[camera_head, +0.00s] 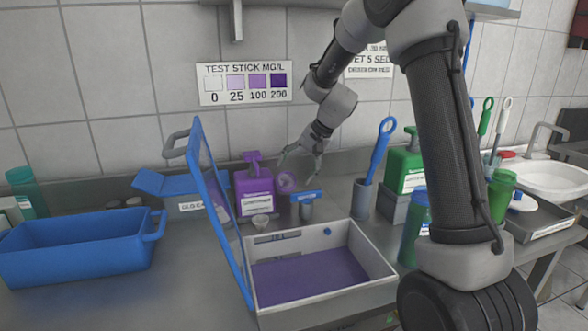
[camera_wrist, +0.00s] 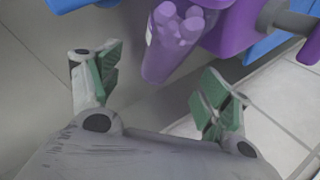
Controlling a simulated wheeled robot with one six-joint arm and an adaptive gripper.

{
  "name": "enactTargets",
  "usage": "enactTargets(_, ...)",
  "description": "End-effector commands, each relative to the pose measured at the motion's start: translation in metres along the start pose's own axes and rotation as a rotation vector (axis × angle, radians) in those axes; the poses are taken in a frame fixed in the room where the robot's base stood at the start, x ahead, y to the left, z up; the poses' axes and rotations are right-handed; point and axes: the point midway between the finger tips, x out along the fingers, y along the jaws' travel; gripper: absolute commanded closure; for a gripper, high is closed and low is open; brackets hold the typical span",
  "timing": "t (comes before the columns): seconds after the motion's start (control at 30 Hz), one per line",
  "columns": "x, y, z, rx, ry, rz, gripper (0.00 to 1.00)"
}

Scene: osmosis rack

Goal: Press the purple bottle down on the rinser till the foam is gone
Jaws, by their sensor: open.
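A translucent purple bottle (camera_head: 286,181) shows beside the purple pump dispenser, just below my gripper, in the head view. In the wrist view the bottle (camera_wrist: 166,50) appears ahead of the fingertips, with a lobed end towards the camera. My gripper (camera_head: 300,155) is open and empty; the fingers (camera_wrist: 160,82) are spread and nothing is clamped between them. A small grey fixture with a blue top (camera_head: 306,205) stands in front of the bottle; I cannot tell whether it is the rinser. No foam can be made out.
The purple pump dispenser (camera_head: 254,190) stands close beside the bottle. A white-walled basin with a purple bottom (camera_head: 375,268) and a raised blue frame (camera_head: 207,190) are in front. A blue tub (camera_head: 75,250) is at left; a blue brush (camera_head: 380,145) and green jug (camera_head: 405,168) are right.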

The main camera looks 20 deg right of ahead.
Motion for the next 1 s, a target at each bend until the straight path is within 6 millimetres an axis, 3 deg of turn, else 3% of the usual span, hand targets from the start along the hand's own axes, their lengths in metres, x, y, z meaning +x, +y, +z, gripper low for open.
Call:
enactTargets(0.6, 0.081, -0.002, -0.005, 0.021, -0.005, -0.007, 0.22)
enactTargets(0.97, 0.089, -0.002, -0.005, 0.020, -0.003, -0.007, 0.22)
enactTargets(1.0, 0.089, -0.002, -0.005, 0.020, -0.003, -0.007, 0.25)
